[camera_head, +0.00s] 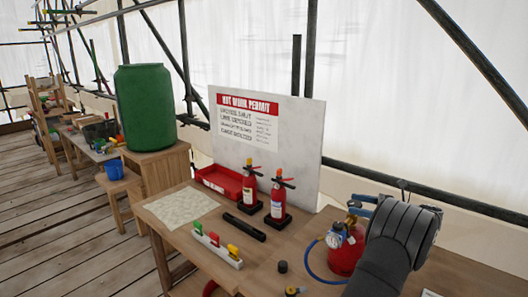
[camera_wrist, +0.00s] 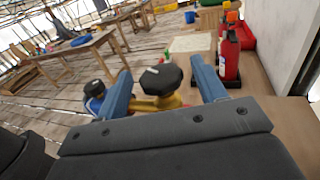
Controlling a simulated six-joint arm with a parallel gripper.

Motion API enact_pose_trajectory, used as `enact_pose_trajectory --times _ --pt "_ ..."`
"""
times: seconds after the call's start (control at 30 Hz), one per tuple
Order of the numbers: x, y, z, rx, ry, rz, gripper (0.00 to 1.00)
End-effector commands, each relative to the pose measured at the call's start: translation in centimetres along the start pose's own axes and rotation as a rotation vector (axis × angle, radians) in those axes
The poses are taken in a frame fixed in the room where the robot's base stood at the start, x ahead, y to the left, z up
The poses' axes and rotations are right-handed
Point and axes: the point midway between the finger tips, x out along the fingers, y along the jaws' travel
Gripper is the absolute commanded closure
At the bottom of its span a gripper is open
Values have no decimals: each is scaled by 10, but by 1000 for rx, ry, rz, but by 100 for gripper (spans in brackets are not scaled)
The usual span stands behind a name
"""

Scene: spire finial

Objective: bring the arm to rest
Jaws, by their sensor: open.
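My gripper (camera_head: 354,204) is at the right of the bench in the head view, its blue fingers pointing left, just above a red gas cylinder (camera_head: 345,255). In the wrist view the two blue fingers (camera_wrist: 161,70) stand apart. Between them, in that view, show a black knob (camera_wrist: 160,79) and a brass valve body (camera_wrist: 155,103). A gauge (camera_head: 334,239) and a blue hose (camera_head: 314,268) sit at the cylinder's left. Whether the fingers touch the valve cannot be told. My gripper's body hides part of the cylinder.
Two red extinguishers (camera_head: 250,186) (camera_head: 278,199) stand on black bases before a white permit board (camera_head: 300,125). A red tray (camera_head: 218,181), a black bar (camera_head: 245,226), a white rack with coloured clips (camera_head: 217,248) and a pale sheet (camera_head: 182,207) lie on the bench. A green drum (camera_head: 145,108) stands behind.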

Motion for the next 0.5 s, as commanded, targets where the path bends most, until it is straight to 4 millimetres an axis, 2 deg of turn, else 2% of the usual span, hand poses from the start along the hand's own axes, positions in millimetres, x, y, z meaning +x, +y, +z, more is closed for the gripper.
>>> enact_pose_trajectory --times 0.03,0.17,0.5 --pt "11 0 0 2 0 2 36" --pt "34 0 0 2 1 1 36" --pt "32 -2 0 0 1 -115 36"
